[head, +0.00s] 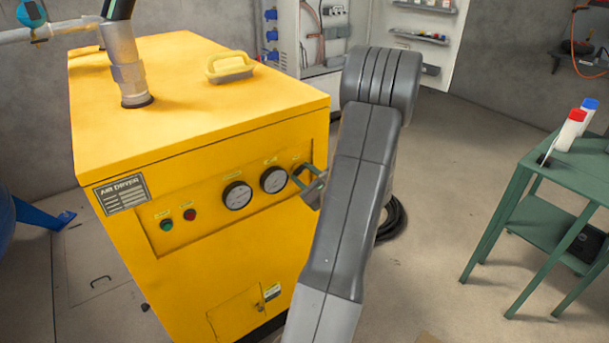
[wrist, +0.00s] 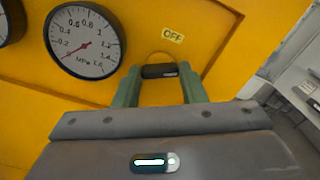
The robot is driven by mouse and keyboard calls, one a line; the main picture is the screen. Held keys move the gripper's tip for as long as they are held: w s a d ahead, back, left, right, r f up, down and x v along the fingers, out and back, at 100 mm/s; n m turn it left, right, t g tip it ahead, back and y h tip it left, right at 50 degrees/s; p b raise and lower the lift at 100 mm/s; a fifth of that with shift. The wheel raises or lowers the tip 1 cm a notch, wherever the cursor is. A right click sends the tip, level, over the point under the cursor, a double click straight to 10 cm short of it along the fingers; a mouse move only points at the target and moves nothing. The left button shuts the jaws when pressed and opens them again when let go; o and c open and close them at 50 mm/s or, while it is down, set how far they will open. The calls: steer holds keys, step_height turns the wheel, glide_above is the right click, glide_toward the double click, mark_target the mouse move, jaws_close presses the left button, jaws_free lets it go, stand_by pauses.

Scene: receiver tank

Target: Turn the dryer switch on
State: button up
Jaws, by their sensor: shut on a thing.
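The yellow air dryer (head: 195,110) stands at the left of the head view, with gauges and lights on its front panel. The dryer switch (wrist: 160,70) is a black knob in the wrist view, with a plate reading OFF (wrist: 173,34) just above it. My gripper (head: 299,175) is at the right end of the panel in the head view, where the switch is largely hidden. In the wrist view the green fingers of my gripper (wrist: 161,78) stand on either side of the knob, shut on it. The knob's bar looks roughly level across the view.
Two round gauges (head: 237,195) sit left of my gripper, with a green light (head: 166,225) and a red light (head: 190,215) further left. A green table (head: 560,170) with bottles stands at the right. The floor between is mostly clear.

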steer(key=m+p, duration=0.1)
steer(key=m, duration=0.4)
steer(key=shift+m, duration=0.3)
stand_by(0.4)
steer(key=o, duration=1)
